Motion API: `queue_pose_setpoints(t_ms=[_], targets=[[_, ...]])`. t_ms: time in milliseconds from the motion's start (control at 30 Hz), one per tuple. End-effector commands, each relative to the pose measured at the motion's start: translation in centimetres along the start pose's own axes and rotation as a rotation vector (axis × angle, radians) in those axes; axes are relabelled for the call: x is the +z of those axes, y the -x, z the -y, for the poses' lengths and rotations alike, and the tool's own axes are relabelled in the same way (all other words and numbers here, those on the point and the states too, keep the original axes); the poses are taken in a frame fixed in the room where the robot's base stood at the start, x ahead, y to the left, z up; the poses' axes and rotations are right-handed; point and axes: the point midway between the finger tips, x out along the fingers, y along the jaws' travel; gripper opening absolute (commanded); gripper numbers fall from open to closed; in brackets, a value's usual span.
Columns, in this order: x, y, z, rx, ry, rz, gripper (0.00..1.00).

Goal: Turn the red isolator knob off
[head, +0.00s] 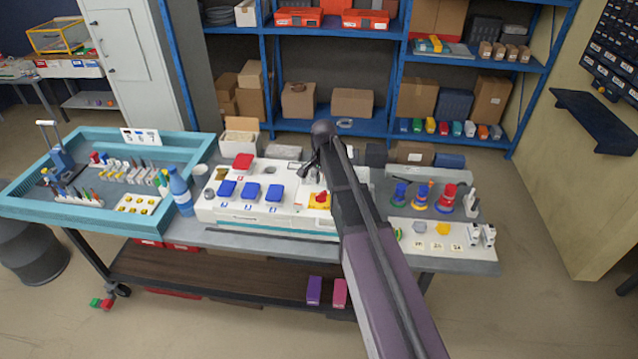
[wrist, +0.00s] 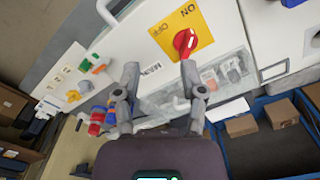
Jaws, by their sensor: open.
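The red isolator knob (wrist: 185,42) sits on a yellow plate marked ON and OFF in the wrist view. In that view its handle slants, with one end near the ON marking. In the head view the knob (head: 321,197) is at the right end of the white socket panel (head: 262,234), just left of my arm. My gripper (wrist: 160,90) is open and empty in the wrist view. In the head view my gripper (head: 311,165) is small, above the panel's right part.
Blue-lidded sockets (head: 227,189) and a red-lidded one (head: 243,162) line the panel. A blue bottle (head: 180,193) stands at its left. Colored plugs (head: 445,198) stand right of my arm on the bench. Blue shelves (head: 385,128) with boxes stand behind.

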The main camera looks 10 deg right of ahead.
Motion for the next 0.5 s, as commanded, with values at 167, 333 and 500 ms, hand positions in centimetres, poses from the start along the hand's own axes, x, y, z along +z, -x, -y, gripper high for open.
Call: queue_pose_setpoints(t_ms=[167,333,500], targets=[[-2.5,2.8,3.3,0.000,-0.139,0.000,0.53],[-3.2,3.3,4.3,0.000,-0.200,0.000,0.53],[-3.2,3.2,4.3,0.000,-0.210,0.000,0.53]])
